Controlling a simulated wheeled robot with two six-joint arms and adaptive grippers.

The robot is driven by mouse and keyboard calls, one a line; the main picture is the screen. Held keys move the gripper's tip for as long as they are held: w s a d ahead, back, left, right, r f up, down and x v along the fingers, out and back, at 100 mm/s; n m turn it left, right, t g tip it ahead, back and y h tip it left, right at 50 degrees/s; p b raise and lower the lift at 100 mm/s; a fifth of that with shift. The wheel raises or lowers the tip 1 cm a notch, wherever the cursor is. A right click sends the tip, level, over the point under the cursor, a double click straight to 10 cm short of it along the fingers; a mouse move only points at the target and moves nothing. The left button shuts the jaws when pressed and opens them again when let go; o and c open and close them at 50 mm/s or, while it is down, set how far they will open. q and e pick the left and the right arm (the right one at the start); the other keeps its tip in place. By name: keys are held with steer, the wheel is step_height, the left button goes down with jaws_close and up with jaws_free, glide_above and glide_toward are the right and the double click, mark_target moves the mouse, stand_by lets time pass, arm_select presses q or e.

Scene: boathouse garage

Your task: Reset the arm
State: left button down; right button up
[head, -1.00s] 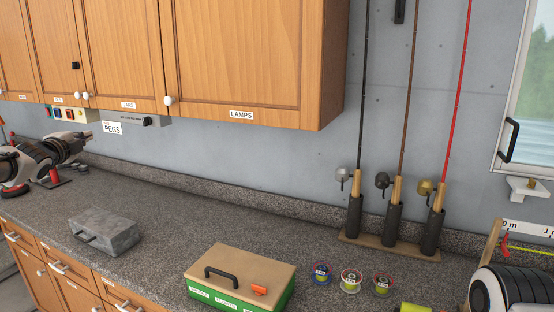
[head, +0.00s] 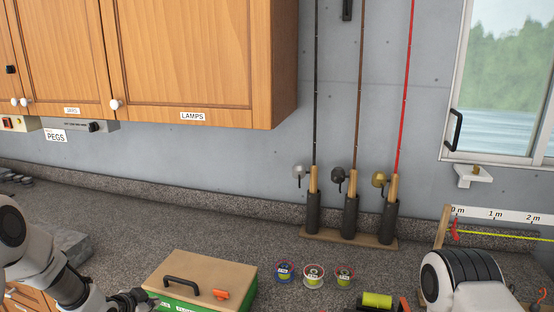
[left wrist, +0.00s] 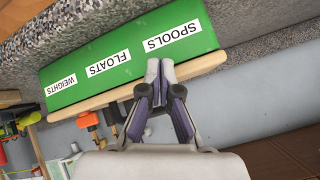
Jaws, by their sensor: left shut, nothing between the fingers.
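My left gripper (head: 134,298) shows at the bottom left of the head view, its arm coming in from the left edge. It is at the front left corner of a green box (head: 235,268) with a tan lid, black handle and orange latch. In the left wrist view, the gripper's fingers (left wrist: 160,70) are together and empty. They overlap the box's green front (left wrist: 100,65), which is labelled SPOOLS, FLOATS and WEIGHTS; I cannot tell if they touch it. My right gripper is not in view.
A grey block (head: 73,246) lies partly behind my left arm. Small spools (head: 313,275) sit right of the box. Rods stand in a holder (head: 350,239) by the wall. Wooden cabinets (head: 200,60) hang above. The counter's back middle (head: 200,225) is clear.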

arm_select(q)
steer(key=s+d+f+n+g, duration=0.3)
steer(key=s+d+f, duration=0.3)
steer(key=s+f, duration=0.5)
steer(key=s+d+f+n+g+y+b, duration=0.1)
steer(key=s+d+f+n+g, duration=0.15)
steer(key=s, duration=1.25)
steer(key=s+d+f+n+g+y, duration=0.1)
steer(key=s+f+n+g, duration=0.25)
steer(key=s, duration=1.25)
step_height(320, 180, down, 6)
steer(key=w+b, duration=0.1)
steer(key=b, duration=0.6)
steer(key=shift+a+m+g, duration=0.15)
steer(key=shift+m+g, duration=0.15)
steer(key=shift+m, duration=0.1)
steer(key=shift+s, duration=0.15)
